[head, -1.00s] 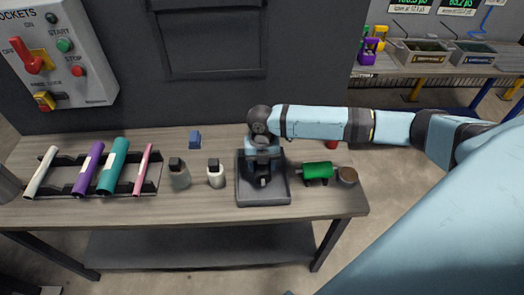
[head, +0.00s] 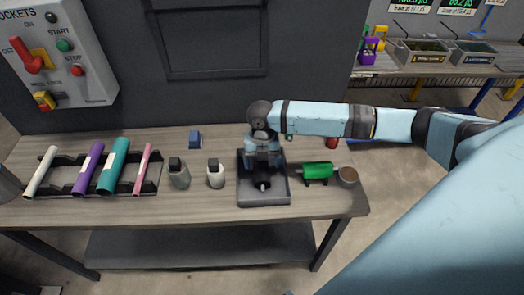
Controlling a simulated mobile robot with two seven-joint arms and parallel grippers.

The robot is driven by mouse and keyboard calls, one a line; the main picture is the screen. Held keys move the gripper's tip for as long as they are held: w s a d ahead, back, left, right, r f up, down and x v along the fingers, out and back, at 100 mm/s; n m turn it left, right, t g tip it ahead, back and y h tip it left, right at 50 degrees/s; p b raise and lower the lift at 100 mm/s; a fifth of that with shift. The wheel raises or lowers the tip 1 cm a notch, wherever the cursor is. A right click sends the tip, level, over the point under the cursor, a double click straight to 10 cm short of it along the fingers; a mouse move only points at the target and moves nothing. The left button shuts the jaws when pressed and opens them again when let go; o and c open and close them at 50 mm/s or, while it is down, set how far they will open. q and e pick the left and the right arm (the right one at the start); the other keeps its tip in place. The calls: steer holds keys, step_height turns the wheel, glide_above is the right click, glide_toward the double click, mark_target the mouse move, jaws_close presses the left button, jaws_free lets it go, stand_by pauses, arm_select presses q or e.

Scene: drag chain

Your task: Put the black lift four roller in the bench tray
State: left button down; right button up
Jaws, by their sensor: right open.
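The dark grey bench tray (head: 264,200) sits on the bench, right of its middle. A small black thing with a pale end, which looks like the black roller (head: 262,185), lies inside the tray. My right gripper (head: 263,166) points down over the back part of the tray, just above and behind the black thing. It is open, and nothing shows held in it. The gripper hides the back of the tray. My left gripper is not in view.
A black rack (head: 70,176) holds several coloured rollers at the left. A blue block (head: 195,138) lies behind.

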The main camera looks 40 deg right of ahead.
mark_target(262, 163)
step_height(262, 163, up, 12)
steer(key=w, duration=0.1)
steer(key=shift+w+d+r, duration=0.15)
steer(key=shift+d, duration=0.25)
stand_by(0.3)
steer(key=s+a+f+m+t+y, duration=0.1)
steer(key=s+a+f+m, duration=0.35)
steer(key=s+a, duration=0.2)
steer(key=s+a+f+m+t+y, duration=0.1)
steer(key=s+a+f+m+t, duration=0.15)
steer(key=s+a+m, duration=0.4)
steer(key=s+d+m+t+h, duration=0.1)
steer(key=s+d+m, duration=0.2)
steer(key=s+m, duration=0.45)
steer(key=s+d+m+h, duration=0.1)
steer(key=s+d+m, duration=0.4)
steer(key=m, duration=0.4)
steer(key=w+a+f+t+y+p, duration=0.2)
steer(key=w+a+f+t+p, duration=0.3)
steer(key=a+f+t+p, duration=0.1)
steer(key=shift+w+a+f+n+t+p, duration=0.15)
steer(key=shift+w+a+n+t+p, duration=0.15)
steer(key=shift+a+t+p, duration=0.55)
